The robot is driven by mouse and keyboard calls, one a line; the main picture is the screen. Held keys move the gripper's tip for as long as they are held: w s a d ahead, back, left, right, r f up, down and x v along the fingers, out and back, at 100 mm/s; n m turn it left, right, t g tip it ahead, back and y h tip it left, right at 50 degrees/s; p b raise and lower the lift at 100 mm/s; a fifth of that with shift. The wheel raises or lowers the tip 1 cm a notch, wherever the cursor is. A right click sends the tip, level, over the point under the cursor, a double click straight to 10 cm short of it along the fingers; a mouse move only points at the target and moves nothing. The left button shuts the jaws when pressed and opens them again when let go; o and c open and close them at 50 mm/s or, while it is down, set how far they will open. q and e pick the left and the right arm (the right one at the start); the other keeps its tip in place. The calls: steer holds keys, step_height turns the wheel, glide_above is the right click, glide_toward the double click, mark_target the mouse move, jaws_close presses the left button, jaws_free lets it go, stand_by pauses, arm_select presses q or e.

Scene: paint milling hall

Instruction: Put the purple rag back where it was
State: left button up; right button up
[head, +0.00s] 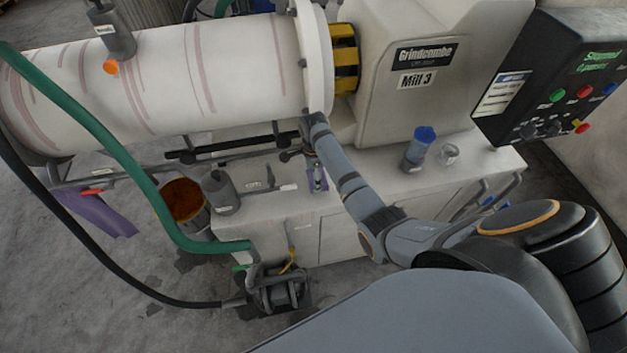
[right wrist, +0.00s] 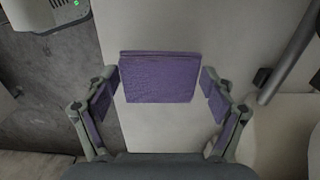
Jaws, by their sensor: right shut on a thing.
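The purple rag (right wrist: 160,77) is a flat folded piece between the two fingers of my right gripper (right wrist: 160,90) in the right wrist view. The gripper is shut on it, with purple also showing on the inner side of both fingers. A larger purple sheet (head: 105,214) shows at the left, below a rail. My left gripper is not in view.
A blue-capped cylinder (head: 417,150) and a clear jar (head: 448,153) stand right. A bucket of brown contents (head: 205,215), a grey canister (head: 220,193) and a green hose (head: 120,160) are left.

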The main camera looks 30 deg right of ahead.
steer(key=shift+w+f, duration=0.1)
step_height(320, 180, down, 3)
steer(key=shift+w+f, duration=0.1)
steer(key=shift+f, duration=0.05)
steer(key=shift+f, duration=0.1)
steer(key=o, duration=1)
steer(key=shift+r, duration=0.45)
step_height(320, 180, up, 11)
steer(key=shift+r+b, duration=0.2)
steer(key=shift+b, duration=0.2)
